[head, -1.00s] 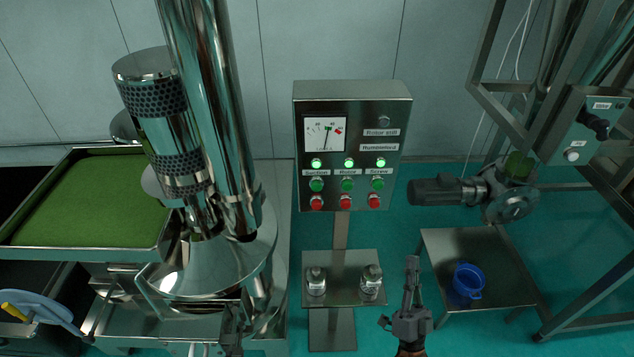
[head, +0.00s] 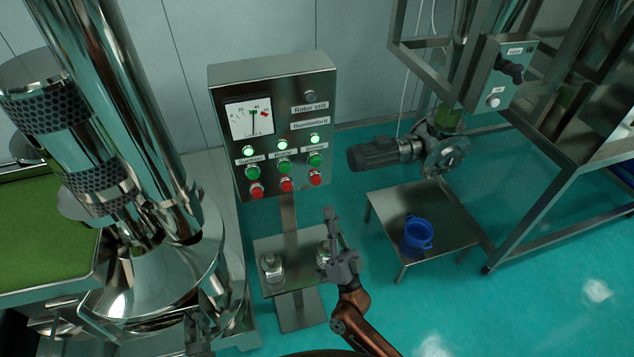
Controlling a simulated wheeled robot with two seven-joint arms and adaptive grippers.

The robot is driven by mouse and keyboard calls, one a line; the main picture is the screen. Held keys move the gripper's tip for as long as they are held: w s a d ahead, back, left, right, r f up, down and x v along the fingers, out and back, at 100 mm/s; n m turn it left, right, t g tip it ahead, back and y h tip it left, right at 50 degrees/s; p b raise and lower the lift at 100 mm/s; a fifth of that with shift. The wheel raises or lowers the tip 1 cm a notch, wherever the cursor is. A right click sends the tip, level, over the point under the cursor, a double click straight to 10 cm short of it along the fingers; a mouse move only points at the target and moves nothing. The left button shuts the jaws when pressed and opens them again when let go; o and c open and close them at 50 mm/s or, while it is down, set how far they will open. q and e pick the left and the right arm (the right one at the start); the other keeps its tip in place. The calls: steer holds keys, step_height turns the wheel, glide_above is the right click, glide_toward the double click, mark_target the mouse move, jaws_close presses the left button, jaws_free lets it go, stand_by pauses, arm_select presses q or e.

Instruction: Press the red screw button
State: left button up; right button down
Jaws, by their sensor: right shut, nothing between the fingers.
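The steel control panel (head: 271,125) stands in the middle of the head view. Its right column carries the Screw label, a lit green lamp (head: 314,138), a green button (head: 315,160) and the red screw button (head: 316,178) at the bottom. My right gripper (head: 329,212) is shut and empty. In the picture its tips are below and slightly right of the red screw button, apart from it.
Two metal jars, one of them the left jar (head: 272,268), stand on a small shelf (head: 293,283) below the panel. The sieve machine (head: 150,262) fills the left. A blue bucket (head: 417,232) sits on a low table (head: 385,205) at right. The right foreground floor is clear.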

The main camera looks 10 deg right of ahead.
mark_target(316, 180)
steer(key=w+b, duration=0.2)
steer(key=w, duration=0.5)
steer(key=shift+w, duration=0.4)
steer(key=shift+w+a, duration=0.1)
steer(key=shift+w, duration=0.05)
stand_by(1.0)
steer(key=shift+w, duration=0.25)
steer(key=shift+w, duration=0.55)
stand_by(0.7)
steer(key=shift+s, duration=0.95)
steer(key=shift+s+p, duration=0.1)
steer(key=shift+p, duration=0.2)
